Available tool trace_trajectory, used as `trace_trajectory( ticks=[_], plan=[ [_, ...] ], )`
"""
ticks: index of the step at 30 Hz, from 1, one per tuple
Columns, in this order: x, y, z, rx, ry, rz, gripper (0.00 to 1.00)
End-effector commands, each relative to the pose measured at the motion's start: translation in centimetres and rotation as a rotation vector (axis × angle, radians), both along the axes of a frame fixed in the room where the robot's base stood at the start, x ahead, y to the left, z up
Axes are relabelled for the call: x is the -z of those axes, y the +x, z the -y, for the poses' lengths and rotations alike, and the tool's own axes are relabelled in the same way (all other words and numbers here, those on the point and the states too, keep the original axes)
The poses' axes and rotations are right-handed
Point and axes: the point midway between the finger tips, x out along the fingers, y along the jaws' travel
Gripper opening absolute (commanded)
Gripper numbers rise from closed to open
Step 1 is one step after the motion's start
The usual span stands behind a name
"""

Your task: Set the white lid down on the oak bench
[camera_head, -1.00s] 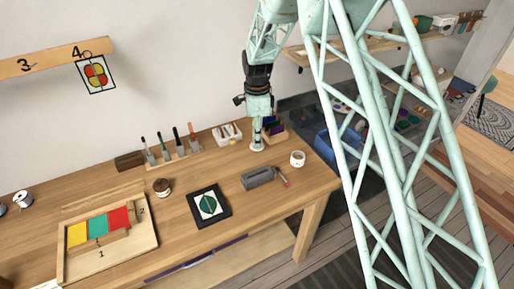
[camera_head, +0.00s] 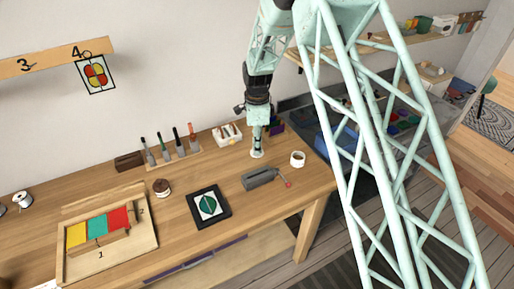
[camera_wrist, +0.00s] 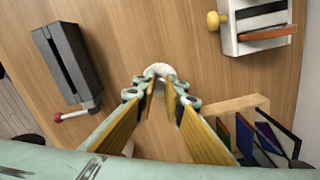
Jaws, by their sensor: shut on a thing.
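The white lid (camera_head: 257,155) is a small pale disc at the tip of my gripper (camera_head: 257,147), at the right part of the oak bench (camera_head: 150,250). In the wrist view the lid (camera_wrist: 160,70) shows between and just beyond the fingertips of my gripper (camera_wrist: 160,84), which is shut on it. The lid is very low over the wood; I cannot tell whether it touches. A white open pot (camera_head: 297,159) stands on the bench to the right of the lid.
A grey block with a red-tipped handle (camera_head: 262,178) lies in front of the lid. A white box (camera_head: 227,134) stands behind left, and a wooden rack of coloured panes (camera_wrist: 230,106) is close by. A black-framed leaf panel (camera_head: 209,206) lies to the front left. Bare wood surrounds the lid.

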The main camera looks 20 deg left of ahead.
Motion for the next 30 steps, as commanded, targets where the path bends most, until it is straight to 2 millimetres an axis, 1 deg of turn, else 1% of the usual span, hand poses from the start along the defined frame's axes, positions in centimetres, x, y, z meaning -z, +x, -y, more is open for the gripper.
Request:
trace_trajectory(
  ticks=[10, 11, 15, 25, 30],
  plan=[
    [0.36, -0.01, 0.00, 0.000, 0.000, 0.000, 0.03],
    [0.34, -0.01, 0.00, 0.000, 0.000, 0.000, 0.12],
    [0.30, -0.01, 0.00, 0.000, 0.000, 0.000, 0.24],
    [0.24, -0.01, 0.00, 0.000, 0.000, 0.000, 0.24],
    [-0.25, 0.01, 0.00, 0.000, 0.000, 0.000, 0.24]
  ],
)
